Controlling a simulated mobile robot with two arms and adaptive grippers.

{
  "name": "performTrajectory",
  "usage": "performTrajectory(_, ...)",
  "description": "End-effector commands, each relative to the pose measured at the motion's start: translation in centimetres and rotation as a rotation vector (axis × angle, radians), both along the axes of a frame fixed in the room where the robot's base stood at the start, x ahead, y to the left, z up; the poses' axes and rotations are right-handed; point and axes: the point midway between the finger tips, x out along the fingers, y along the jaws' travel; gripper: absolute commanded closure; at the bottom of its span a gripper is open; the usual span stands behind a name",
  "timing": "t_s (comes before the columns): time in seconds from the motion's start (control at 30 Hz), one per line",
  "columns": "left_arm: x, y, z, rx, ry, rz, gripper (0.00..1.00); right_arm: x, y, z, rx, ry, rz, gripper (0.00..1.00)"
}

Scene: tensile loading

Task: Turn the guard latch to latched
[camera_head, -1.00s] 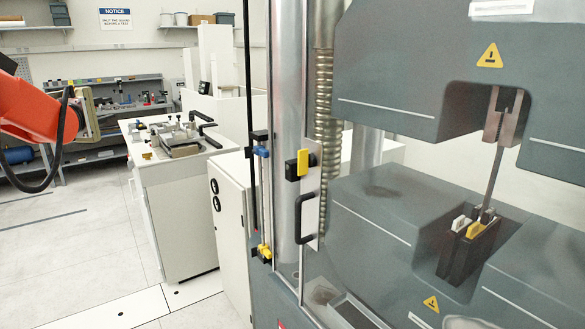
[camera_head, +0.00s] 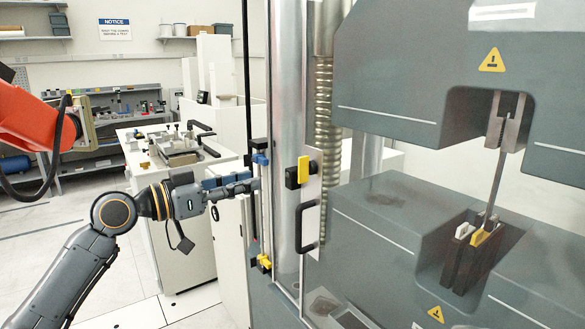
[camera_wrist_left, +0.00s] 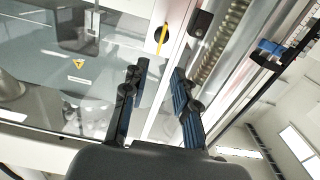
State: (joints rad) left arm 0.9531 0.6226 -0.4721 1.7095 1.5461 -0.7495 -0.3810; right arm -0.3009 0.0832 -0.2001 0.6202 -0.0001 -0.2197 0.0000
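The guard latch (camera_head: 303,171) is a yellow upright handle beside a black block on the clear guard door, above the black door handle (camera_head: 308,228). My left gripper (camera_head: 256,184) is just left of the latch, pointing right towards the door edge and apart from the latch. In the left wrist view the two fingers (camera_wrist_left: 160,70) are spread with nothing between them. The yellow latch handle (camera_wrist_left: 161,39) shows just beyond the fingertips, roughly between them. My right gripper is not in view.
The testing machine (camera_head: 390,80) fills the right side, with a thin specimen (camera_head: 495,170) between its grips. A rail with blue (camera_head: 260,159) and yellow fittings runs along the door's left edge, close to my gripper. An orange arm (camera_head: 30,122) stands at the far left.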

Motion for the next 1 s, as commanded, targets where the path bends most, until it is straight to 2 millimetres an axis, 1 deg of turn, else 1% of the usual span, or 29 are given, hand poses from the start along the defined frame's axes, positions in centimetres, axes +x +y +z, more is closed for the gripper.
performTrajectory(0.03,0.5,-0.9,0.5,-0.002,0.001,-0.002,0.72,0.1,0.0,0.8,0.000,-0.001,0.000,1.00)
performTrajectory(0.3,4.0,-5.6,0.5,-0.003,0.003,-0.001,0.72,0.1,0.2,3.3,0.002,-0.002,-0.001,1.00)
performTrajectory(0.5,6.0,-8.2,0.3,-0.004,0.003,0.002,0.72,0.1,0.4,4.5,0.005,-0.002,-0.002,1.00)
performTrajectory(0.7,6.9,-9.4,0.1,-0.003,0.002,0.002,0.72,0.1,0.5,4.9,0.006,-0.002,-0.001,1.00)
performTrajectory(1.0,7.0,-9.5,0.0,-0.002,0.001,0.003,0.72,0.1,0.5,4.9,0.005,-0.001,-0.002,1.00)
